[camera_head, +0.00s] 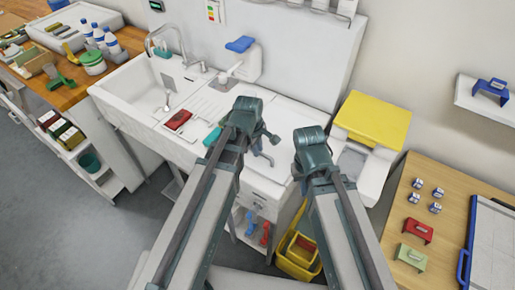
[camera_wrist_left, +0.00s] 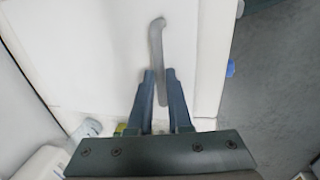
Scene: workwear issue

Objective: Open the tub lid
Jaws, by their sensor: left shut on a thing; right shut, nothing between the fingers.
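A white unit with a flat top (camera_head: 292,118) stands beside the sink; I take it for the tub and its lid, but cannot be sure. My left gripper (camera_head: 266,142) is over its front part. In the left wrist view, the left gripper (camera_wrist_left: 160,80) is shut on a grey bent handle (camera_wrist_left: 156,45), which stands out against a white panel (camera_wrist_left: 95,50). My right gripper (camera_head: 301,177) is shut and empty, to the right of the left one, near the unit's right side. The arms hide part of the unit, and its seam does not show clearly.
A white bin with a yellow lid (camera_head: 373,118) stands to the right. A yellow bucket (camera_head: 297,262) is on the floor below. The sink (camera_head: 140,88) with its tap and a red item (camera_head: 177,120) is to the left. A wooden table (camera_head: 440,205) is at the right.

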